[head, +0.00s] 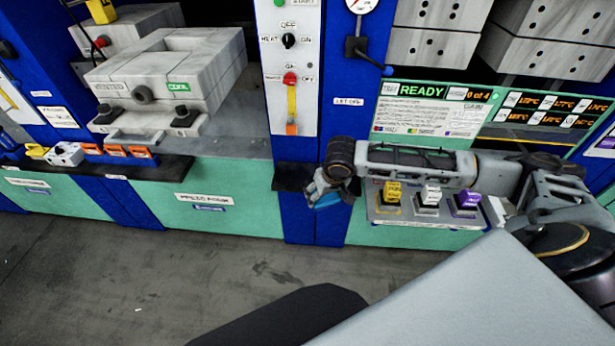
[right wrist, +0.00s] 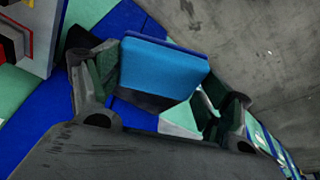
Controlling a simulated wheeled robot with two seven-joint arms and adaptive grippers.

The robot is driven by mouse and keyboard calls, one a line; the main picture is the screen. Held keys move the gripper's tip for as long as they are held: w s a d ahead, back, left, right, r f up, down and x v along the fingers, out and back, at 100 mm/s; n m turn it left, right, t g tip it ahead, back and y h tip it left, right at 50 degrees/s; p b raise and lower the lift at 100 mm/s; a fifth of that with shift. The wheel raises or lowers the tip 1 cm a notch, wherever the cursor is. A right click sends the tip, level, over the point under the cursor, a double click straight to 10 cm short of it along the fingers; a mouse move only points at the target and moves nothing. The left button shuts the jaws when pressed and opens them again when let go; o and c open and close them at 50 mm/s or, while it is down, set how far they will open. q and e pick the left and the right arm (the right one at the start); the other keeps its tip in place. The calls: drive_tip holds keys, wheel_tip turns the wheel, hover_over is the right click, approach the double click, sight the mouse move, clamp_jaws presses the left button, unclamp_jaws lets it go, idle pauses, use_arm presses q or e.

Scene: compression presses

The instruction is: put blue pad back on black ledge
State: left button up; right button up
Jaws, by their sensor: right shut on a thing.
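The blue pad (head: 327,200) is held in my right gripper (head: 324,190) in the head view, just in front of the blue post. In the right wrist view the pad (right wrist: 160,70) shows its broad face between the two fingers of the gripper (right wrist: 165,100). A small black ledge (head: 290,178) sticks out from the post, directly left of the gripper. The gripper and arm cover the ledge's right side, and I cannot tell whether the pad touches it. My left gripper is not in view.
A button panel (head: 385,215) with yellow, white and purple blocks stands just right of the gripper, below my forearm. A longer black shelf (head: 150,170) with small orange, white and yellow items is at left. A grey press (head: 170,75) stands above it. The floor in front is clear.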

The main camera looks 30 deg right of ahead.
drive_tip(key=shift+s+d+f+b, duration=1.3)
drive_tip(key=shift+s+f, duration=1.8)
drive_tip(key=shift+s, duration=1.1)
drive_tip(key=shift+s+d+f+b, duration=1)
drive_tip(key=shift+s+d+f, duration=0.5)
drive_tip(key=shift+s+f, duration=2.15)
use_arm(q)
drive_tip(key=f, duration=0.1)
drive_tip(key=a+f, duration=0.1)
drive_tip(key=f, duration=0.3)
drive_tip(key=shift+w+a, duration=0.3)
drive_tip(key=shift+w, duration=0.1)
use_arm(e)
drive_tip(key=w+a+r+n+y, duration=0.1)
drive_tip(key=w+a+r+n, duration=0.2)
drive_tip(key=a+r+n, duration=0.1)
drive_tip(key=w+a+r+n+g+y, duration=0.1)
drive_tip(key=w+a+r+n+y, duration=0.1)
drive_tip(key=a+n, duration=0.4)
wheel_tip(320, 180, up, 3)
drive_tip(key=shift+w+a+f+n, duration=0.1)
drive_tip(key=shift+w+a+n, duration=0.1)
drive_tip(key=shift+w+n, duration=0.65)
drive_tip(key=shift+s+n, duration=0.25)
drive_tip(key=shift+n, duration=0.1)
